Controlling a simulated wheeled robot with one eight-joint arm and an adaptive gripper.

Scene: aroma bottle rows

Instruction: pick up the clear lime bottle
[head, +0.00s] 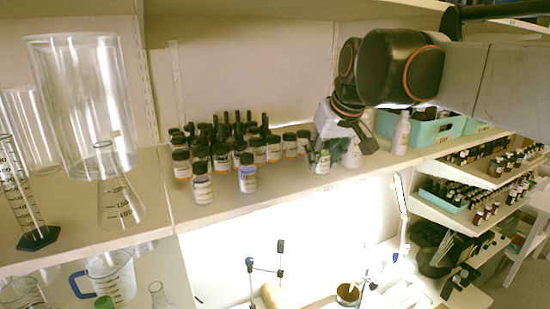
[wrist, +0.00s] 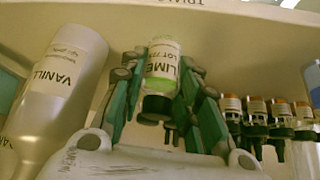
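The clear lime bottle (head: 322,162), with a green tint and a white label, is at the shelf's front edge in the head view. It is partly hidden by my gripper. In the wrist view the lime bottle (wrist: 163,65) is between the teal fingers, its black cap toward me. My gripper (head: 318,152) reaches it from above and appears shut on it. In the wrist view my gripper's fingers (wrist: 163,80) lie close against both sides of the bottle. The bottle looks upright and at shelf level; I cannot tell whether it touches the shelf.
A silver vanilla bottle (wrist: 62,75) stands close on the left in the wrist view. Rows of dark-capped bottles (head: 240,150) fill the shelf to the left in the head view. A white bottle (head: 401,133) and a teal bin (head: 435,131) are to the right. Glassware (head: 117,195) stands far left.

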